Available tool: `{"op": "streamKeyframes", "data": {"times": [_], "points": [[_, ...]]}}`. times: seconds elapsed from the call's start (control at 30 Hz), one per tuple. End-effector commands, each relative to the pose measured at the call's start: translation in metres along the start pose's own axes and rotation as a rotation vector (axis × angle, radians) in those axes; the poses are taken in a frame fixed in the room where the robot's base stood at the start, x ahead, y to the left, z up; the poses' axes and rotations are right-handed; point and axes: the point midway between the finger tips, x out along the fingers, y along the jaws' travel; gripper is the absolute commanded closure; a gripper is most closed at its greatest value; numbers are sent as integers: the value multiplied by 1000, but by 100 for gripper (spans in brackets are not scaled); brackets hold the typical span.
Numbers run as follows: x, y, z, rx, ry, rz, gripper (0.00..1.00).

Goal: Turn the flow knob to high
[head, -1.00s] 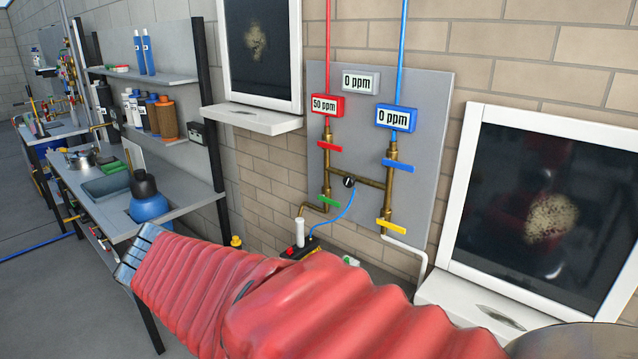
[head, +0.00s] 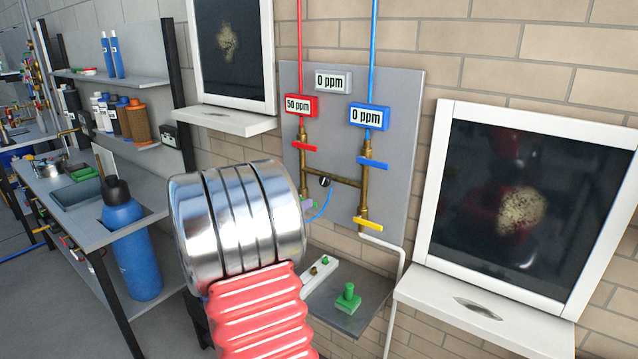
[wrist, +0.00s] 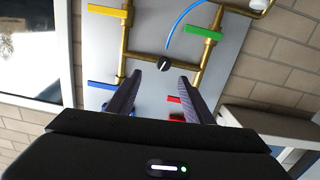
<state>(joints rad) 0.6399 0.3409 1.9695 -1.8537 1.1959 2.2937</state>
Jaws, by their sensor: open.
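A small round black knob (head: 325,181) with a pale mark sits on the brass crosspipe of the grey wall panel (head: 400,100). Its setting is too small to read. In the wrist view, upside down, the knob (wrist: 164,64) shows just beyond and between the fingertips of my gripper (wrist: 160,74). The jaws are open and empty, with a gap between the fingertips and the knob in the picture. Whether they touch the panel I cannot tell. In the head view my silver and red arm hides the gripper.
Red (head: 305,147), blue (head: 372,162) and yellow (head: 368,223) valve handles flank the knob, and a green handle (wrist: 202,33) shows in the wrist view. A blue hose (head: 325,207) hangs below it. A small shelf (head: 360,312) and white-framed screens (head: 500,210) are nearby.

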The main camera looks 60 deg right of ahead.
Motion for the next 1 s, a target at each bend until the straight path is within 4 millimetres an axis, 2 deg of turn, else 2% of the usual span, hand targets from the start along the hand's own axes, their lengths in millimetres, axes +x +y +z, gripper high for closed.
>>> {"op": "streamKeyframes", "data": {"times": [0.03, 0.13, 0.67, 0.87, 1.0], "points": [[9, -3, 2, 17, 20, -3, 53], [18, -7, 2, 47, 48, -13, 53], [26, -8, 2, 57, 56, -16, 53], [48, -8, 1, 58, 55, -14, 53], [70, -8, 0, 58, 55, -14, 53]]}}
